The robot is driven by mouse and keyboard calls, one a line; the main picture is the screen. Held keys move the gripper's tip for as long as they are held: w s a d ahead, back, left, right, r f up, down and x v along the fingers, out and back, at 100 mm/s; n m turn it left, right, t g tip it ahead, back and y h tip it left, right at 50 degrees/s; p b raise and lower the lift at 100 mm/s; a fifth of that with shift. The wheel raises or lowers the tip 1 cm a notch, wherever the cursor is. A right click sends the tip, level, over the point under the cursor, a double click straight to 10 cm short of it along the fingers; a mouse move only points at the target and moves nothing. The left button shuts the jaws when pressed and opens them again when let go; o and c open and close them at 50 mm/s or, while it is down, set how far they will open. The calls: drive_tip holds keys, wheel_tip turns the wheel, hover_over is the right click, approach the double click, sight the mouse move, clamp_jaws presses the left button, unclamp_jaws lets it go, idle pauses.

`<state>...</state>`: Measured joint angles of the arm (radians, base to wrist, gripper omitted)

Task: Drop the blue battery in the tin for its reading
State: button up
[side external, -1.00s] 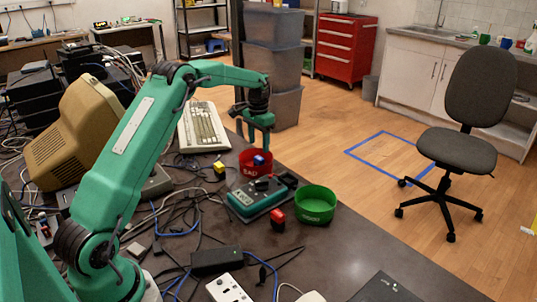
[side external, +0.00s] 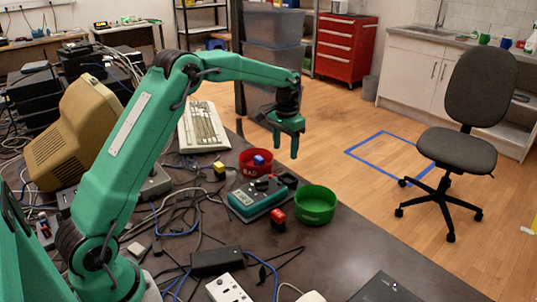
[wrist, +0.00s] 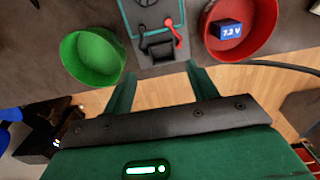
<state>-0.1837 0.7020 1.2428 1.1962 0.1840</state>
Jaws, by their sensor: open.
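The blue battery (side external: 259,160) lies inside the red tin (side external: 250,173), which is marked BAD. In the wrist view the battery (wrist: 229,28) reads 7.2 V and sits within the wall of the red tin (wrist: 262,38). The green tin (side external: 316,207) is empty; the wrist view also shows it (wrist: 92,57). The tester (side external: 247,205) stands between the two tins, with red and black leads on top. My gripper (side external: 287,150) is open and empty, in the air above and beyond the tins. Its two fingers (wrist: 160,78) show apart in the wrist view.
A yellow and black block (side external: 220,171) stands left of the red tin. A red and black block (side external: 278,219) stands before the tester. Cables, a black adapter (side external: 216,261) and a keyboard (side external: 203,127) clutter the bench. Open floor lies past the bench edge.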

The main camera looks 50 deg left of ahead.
drive_tip(key=s+d+r, duration=0.1)
drive_tip(key=s+d, duration=0.1)
drive_tip(key=d, duration=0.9)
drive_tip(key=w+a+f, duration=0.1)
drive_tip(key=a+f, duration=0.1)
drive_tip(key=a, duration=0.1)
drive_tip(key=w+a+f, duration=0.1)
drive_tip(key=a+f, duration=0.1)
drive_tip(key=a, duration=0.2)
drive_tip(key=w+a+f, duration=0.1)
drive_tip(key=a+f, duration=0.1)
drive_tip(key=a, duration=0.1)
drive_tip(key=shift+w+a+f, duration=0.2)
drive_tip(key=shift+w+a, duration=0.05)
drive_tip(key=shift+w, duration=0.1)
drive_tip(key=f, duration=0.4)
drive_tip(key=shift+w+a+f, duration=0.1)
drive_tip(key=shift+a+f, duration=0.05)
drive_tip(key=shift+a, duration=0.15)
wheel_tip(320, 180, up, 8)
drive_tip(key=s+d+r+t, duration=0.1)
drive_tip(key=s+d+r, duration=0.2)
drive_tip(key=s+r, duration=0.4)
drive_tip(key=s+d+r+t, duration=0.1)
drive_tip(key=s+d+r, duration=0.2)
drive_tip(key=s+r, duration=0.5)
drive_tip(key=shift+s+d+r+t, duration=0.2)
drive_tip(key=shift+s+d+t, duration=0.05)
drive_tip(key=shift+t, duration=0.15)
drive_tip(key=shift+s, duration=0.1)
